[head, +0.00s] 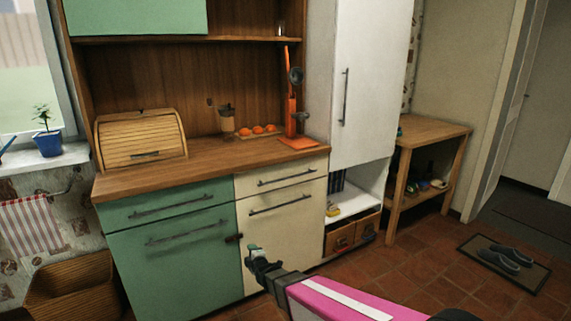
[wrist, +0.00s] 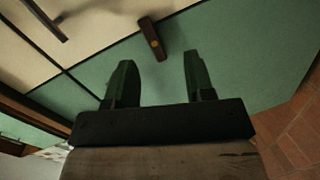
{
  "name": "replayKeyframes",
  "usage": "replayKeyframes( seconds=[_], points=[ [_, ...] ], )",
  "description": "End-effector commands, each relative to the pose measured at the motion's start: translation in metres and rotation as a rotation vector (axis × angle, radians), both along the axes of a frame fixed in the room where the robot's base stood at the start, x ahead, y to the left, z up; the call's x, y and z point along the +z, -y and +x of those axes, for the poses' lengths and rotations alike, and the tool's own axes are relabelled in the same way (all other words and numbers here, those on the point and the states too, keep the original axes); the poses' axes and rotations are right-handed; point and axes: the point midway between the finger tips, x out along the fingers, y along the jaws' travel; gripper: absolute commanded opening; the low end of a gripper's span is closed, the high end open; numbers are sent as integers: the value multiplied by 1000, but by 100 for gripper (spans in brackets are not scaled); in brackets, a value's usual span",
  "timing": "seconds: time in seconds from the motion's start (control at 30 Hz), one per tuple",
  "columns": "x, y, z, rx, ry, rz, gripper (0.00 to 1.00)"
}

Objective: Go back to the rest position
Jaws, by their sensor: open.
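My gripper (head: 254,249) is in front of the lower cabinet in the head view, at the end of my pink and white arm. In the wrist view my gripper (wrist: 156,56) has its two dark green fingers spread apart with nothing between them.
The wooden counter (head: 215,157) holds a bread box (head: 142,138), several orange fruits and an orange stand (head: 291,110). A basket (head: 70,285) stands at lower left. A wooden side table (head: 432,130) and a mat with slippers (head: 505,260) are at right. Tiled floor between is clear.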

Motion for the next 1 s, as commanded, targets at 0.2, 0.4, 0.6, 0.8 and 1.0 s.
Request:
replayKeyframes(
  seconds=[0.2,0.4,0.6,0.8,1.0],
  points=[
    [9,95,4,-227,-399,145,49],
    [17,186,-20,-534,-766,311,49],
    [35,271,-70,-916,-1079,485,49],
    [58,331,-127,-1293,-1294,622,49],
    [72,355,-158,-1499,-1381,680,49]
  ],
)
